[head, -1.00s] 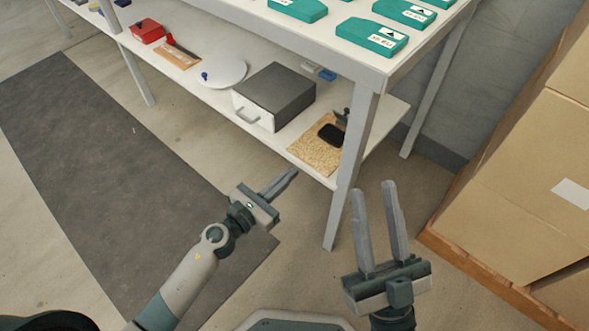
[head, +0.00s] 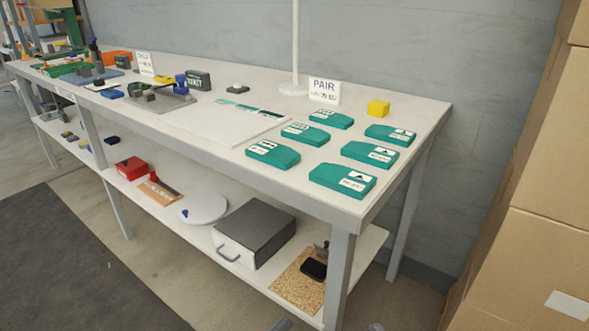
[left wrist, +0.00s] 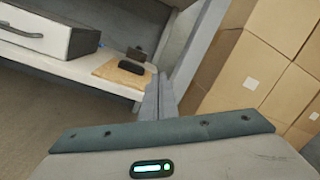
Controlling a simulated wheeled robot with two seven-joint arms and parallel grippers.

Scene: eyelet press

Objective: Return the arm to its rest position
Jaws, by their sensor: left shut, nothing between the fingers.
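My left gripper (left wrist: 160,97) shows in the left wrist view with its two grey fingers together and nothing between them. It points towards the lower shelf of the workbench, and floor shows around it. In the head view only the fingertip end of my left gripper (head: 282,325) shows at the bottom edge. A small grey tip of my right gripper (head: 375,327) also shows at the bottom edge. The rest of both arms is out of the head view, so the right jaws cannot be judged.
The white workbench (head: 225,145) carries several teal boxes (head: 342,180), a yellow block (head: 378,108) and a PAIR sign (head: 324,92). Its lower shelf holds a grey drawer box (head: 255,232) and a cork board (head: 297,287). Stacked cartons (head: 520,255) stand right. A dark mat (head: 80,270) lies left.

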